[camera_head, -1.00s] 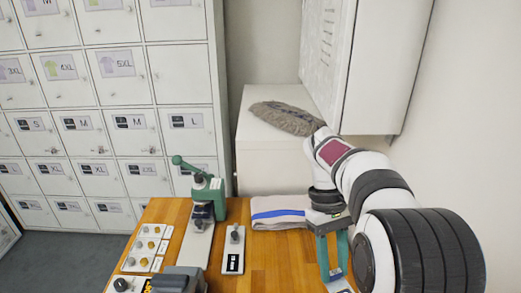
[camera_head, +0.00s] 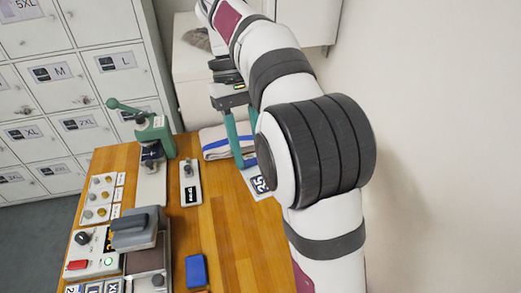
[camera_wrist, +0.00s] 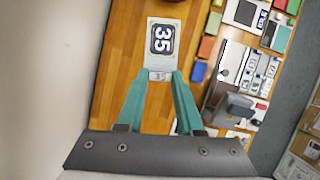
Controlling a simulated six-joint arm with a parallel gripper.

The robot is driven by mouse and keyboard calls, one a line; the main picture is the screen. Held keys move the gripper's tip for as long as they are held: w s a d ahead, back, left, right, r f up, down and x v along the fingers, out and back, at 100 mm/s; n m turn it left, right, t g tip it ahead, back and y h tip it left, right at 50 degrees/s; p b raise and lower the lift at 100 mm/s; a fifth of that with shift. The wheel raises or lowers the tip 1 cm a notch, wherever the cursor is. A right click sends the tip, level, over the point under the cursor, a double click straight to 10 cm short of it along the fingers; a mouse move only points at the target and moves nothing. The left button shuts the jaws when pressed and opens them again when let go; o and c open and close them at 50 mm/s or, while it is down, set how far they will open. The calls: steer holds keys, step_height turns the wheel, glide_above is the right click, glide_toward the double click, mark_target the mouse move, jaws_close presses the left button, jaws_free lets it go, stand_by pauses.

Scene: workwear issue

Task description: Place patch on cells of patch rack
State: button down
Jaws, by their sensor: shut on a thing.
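A dark blue patch with a white "35" (camera_wrist: 162,39) is on a pale, narrow plate (camera_wrist: 166,22) over the wooden table. In the head view, the "35" patch (camera_head: 259,184) shows just below my gripper (camera_head: 242,163), partly beside my arm. In the wrist view, my gripper (camera_wrist: 160,77) is shut at the near end of this plate. The fingertips close on a small pale part there. I cannot tell whether the plate rests on the table or is lifted.
A folded towel with a blue stripe (camera_head: 226,146) lies behind. A green lever press (camera_head: 155,131), a plate with a metal knob (camera_head: 189,184), a grey device (camera_head: 138,230) and a blue block (camera_head: 196,270) stand to the left. The table's right middle is clear. Lockers and a wall flank it.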

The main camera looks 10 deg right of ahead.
steer(key=s+a+n+t+h, duration=0.2)
steer(key=a+n+t, duration=0.1)
steer(key=a+n, duration=0.75)
steer(key=s+a+n+t+h, duration=0.1)
steer(key=s+a+n+t, duration=0.15)
steer(key=a+n, duration=0.85)
steer(key=s+a+n+t+y, duration=0.4)
steer(key=s+a+n, duration=0.8)
steer(key=s+a, duration=0.65)
steer(key=shift+n+g, duration=0.25)
steer(key=shift+w+a+f, duration=0.3)
steer(key=shift+a+f, duration=0.05)
steer(key=shift+f, duration=4.9)
steer(key=shift+w+a+f, duration=0.3)
steer(key=shift+a+f, duration=0.05)
steer(key=shift+f, duration=4.9)
steer(key=shift+w+a+f, duration=0.3)
steer(key=shift+a+f, duration=0.05)
steer(key=shift+f, duration=4.9)
steer(key=shift+f, duration=0.3)
steer(key=shift+c, duration=2.4)
jaws_free()
